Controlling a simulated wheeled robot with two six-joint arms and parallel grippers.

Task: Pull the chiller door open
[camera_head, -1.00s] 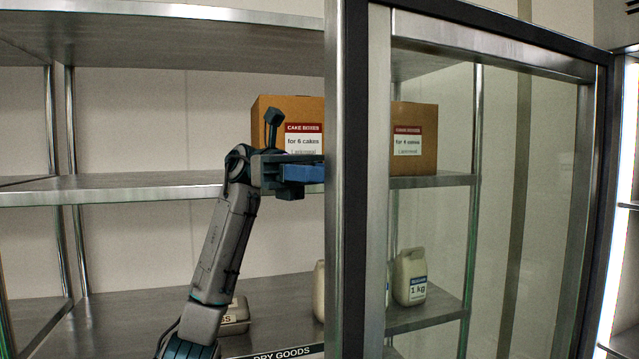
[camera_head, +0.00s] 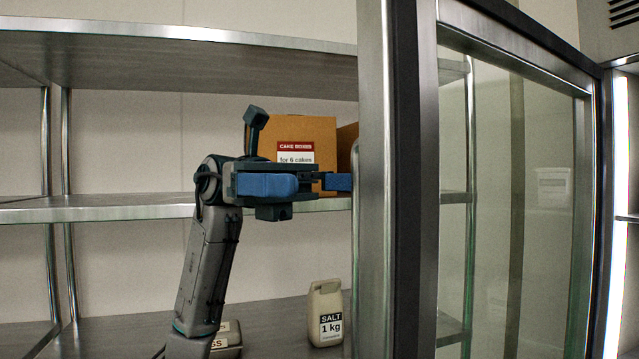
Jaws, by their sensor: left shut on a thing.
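The chiller door (camera_head: 405,200) is a glass panel in a metal frame. It stands swung open on the right side of the head view, its near edge towards me and its far edge beside the lit chiller interior (camera_head: 619,150). A vertical bar handle (camera_head: 355,250) runs along the left of the door's near edge. My left gripper (camera_head: 325,183), with blue fingers, is at the upper part of this handle and shut on it. The exact contact is partly hidden. My right gripper is out of view.
Metal shelves (camera_head: 110,208) stand behind my left arm. They hold brown cake boxes (camera_head: 305,130), a salt container (camera_head: 326,315) and another low pack (camera_head: 228,340). The shelf edges lie close behind the arm and the door.

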